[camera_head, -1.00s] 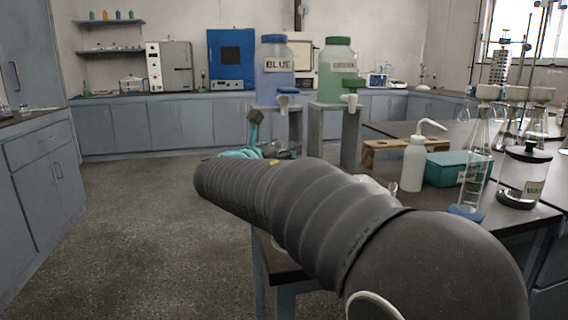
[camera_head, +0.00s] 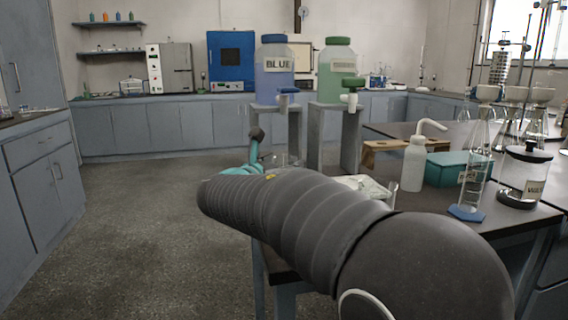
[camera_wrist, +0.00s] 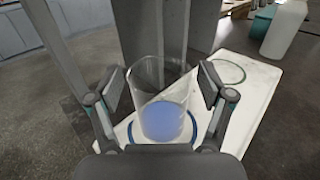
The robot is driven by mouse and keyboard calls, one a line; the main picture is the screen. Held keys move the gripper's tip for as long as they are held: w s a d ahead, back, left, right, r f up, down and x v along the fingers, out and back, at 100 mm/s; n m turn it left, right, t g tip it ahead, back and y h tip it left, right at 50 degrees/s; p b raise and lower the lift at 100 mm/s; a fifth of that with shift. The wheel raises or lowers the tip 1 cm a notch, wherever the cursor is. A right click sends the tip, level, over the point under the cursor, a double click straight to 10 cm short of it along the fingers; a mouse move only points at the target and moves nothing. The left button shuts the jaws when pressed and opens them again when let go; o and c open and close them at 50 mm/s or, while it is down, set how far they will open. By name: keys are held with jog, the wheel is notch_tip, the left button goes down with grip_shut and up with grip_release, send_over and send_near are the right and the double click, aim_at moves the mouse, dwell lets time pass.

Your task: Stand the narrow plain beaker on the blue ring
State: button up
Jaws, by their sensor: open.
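A clear, plain glass beaker (camera_wrist: 158,78) with blue liquid in its bottom stands upright on a white mat (camera_wrist: 252,103) in the wrist view. A blue ring (camera_wrist: 193,128) on the mat shows around the beaker's base, which appears to stand inside it; exact centring is hard to tell. My gripper (camera_wrist: 162,88) is open, with one finger on each side of the beaker and a visible gap at the fingers. In the head view, my arm hides most of this area.
A second, dark green ring (camera_wrist: 228,72) on the mat is empty. A white wash bottle (camera_head: 413,163), a teal box (camera_head: 448,168) and a graduated cylinder (camera_head: 470,185) stand to the right. Grey stands hold the blue jug (camera_head: 275,88) and green jug (camera_head: 337,88).

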jog(key=shift+r, duration=0.2)
jog(key=v, duration=1.2)
